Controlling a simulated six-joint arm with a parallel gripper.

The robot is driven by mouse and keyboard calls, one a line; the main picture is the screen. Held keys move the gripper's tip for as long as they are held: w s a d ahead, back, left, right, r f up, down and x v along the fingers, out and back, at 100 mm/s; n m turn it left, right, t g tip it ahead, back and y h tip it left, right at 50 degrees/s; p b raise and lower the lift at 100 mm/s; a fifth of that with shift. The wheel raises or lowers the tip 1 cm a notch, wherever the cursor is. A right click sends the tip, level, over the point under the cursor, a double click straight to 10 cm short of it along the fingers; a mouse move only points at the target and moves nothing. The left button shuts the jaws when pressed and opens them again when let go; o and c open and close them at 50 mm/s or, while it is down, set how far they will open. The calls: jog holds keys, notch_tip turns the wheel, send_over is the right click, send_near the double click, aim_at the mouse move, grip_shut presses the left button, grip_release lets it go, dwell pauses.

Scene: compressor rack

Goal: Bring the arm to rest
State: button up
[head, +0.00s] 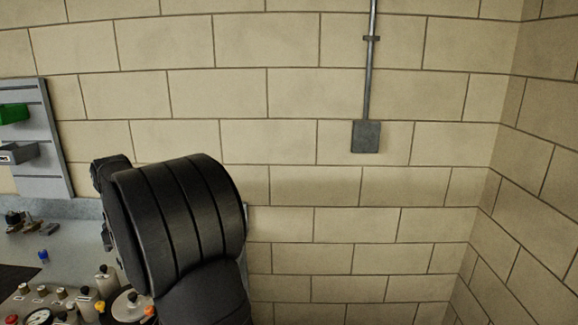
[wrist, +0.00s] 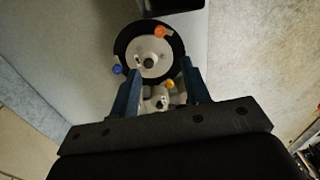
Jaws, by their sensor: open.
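My gripper (wrist: 158,95) shows in the wrist view with its two blue fingers apart and nothing between them that it grips. Beyond the fingertips is a round grey disc (wrist: 142,62) with a dark rim and orange, blue and yellow knobs around it. I cannot tell the distance from the fingers to the disc. In the head view my dark arm fills the lower middle, and my gripper cannot be made out there.
In the head view a panel with knobs and a gauge (head: 38,316) lies at the lower left. A small blue part (head: 43,256) lies on the grey bench (head: 75,238). A grey rack (head: 45,150) holds a green bin (head: 13,113). The block wall (head: 290,100) stands behind; the right side looks clear.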

notch_tip(320, 180, down, 14)
jog(key=shift+f, duration=0.2)
dwell(0.4)
notch_tip(320, 180, up, 17)
notch_tip(320, 180, down, 17)
jog(key=shift+f, duration=0.1)
jog(key=m, duration=1.3)
jog(key=shift+m, duration=2.1)
